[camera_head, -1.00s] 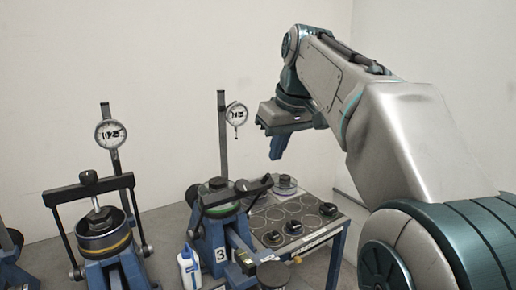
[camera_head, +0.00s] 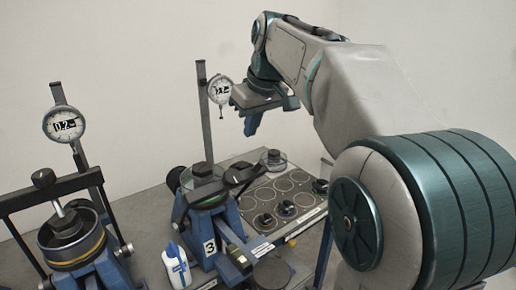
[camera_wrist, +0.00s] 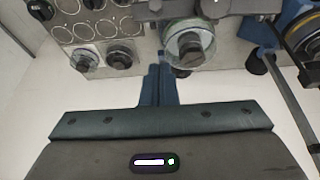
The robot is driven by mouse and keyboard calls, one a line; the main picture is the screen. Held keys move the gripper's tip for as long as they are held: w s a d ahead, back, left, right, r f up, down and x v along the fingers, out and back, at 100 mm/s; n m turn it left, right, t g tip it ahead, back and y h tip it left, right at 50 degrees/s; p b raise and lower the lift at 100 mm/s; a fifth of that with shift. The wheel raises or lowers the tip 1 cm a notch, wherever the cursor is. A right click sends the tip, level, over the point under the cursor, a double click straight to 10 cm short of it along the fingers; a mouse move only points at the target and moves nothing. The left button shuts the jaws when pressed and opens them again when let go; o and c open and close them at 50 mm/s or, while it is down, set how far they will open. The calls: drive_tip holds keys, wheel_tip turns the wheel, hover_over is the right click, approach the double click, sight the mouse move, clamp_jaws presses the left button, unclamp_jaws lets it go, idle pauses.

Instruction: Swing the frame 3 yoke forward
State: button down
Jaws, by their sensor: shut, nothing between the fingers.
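Frame 3 is a blue stand with a white "3" label (camera_head: 209,247), right of centre-left in the head view. A clear dish with a black knob (camera_head: 202,172) sits on top, and its dial gauge (camera_head: 219,89) stands on a post behind. The dark bar of its yoke (camera_head: 240,173) shows at the dish's right side; its exact tilt is hard to tell. My gripper (camera_head: 250,128) is shut and empty, above and behind the yoke bar in the picture, apart from it. In the wrist view its fingers (camera_wrist: 158,72) point toward the dish (camera_wrist: 188,42).
A neighbouring frame with an upright black yoke (camera_head: 56,190) and gauge (camera_head: 64,124) stands at left. A tray table (camera_head: 262,197) with round recesses and several black knobs is right of frame 3. A white bottle (camera_head: 176,266) stands before frame 3.

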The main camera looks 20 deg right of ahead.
sight(259, 162)
drive_tip(key=x, duration=0.3)
drive_tip(key=shift+s+d, duration=0.1)
drive_tip(key=shift+s, duration=0.2)
drive_tip(key=shift+s+d+f, duration=0.35)
drive_tip(key=shift+s+f, duration=0.25)
drive_tip(key=shift+s, duration=0.25)
drive_tip(key=shift+s+d+f, duration=0.25)
drive_tip(key=shift+s+f, duration=0.15)
drive_tip(key=shift+s, duration=0.05)
drive_tip(key=shift+f, duration=0.15)
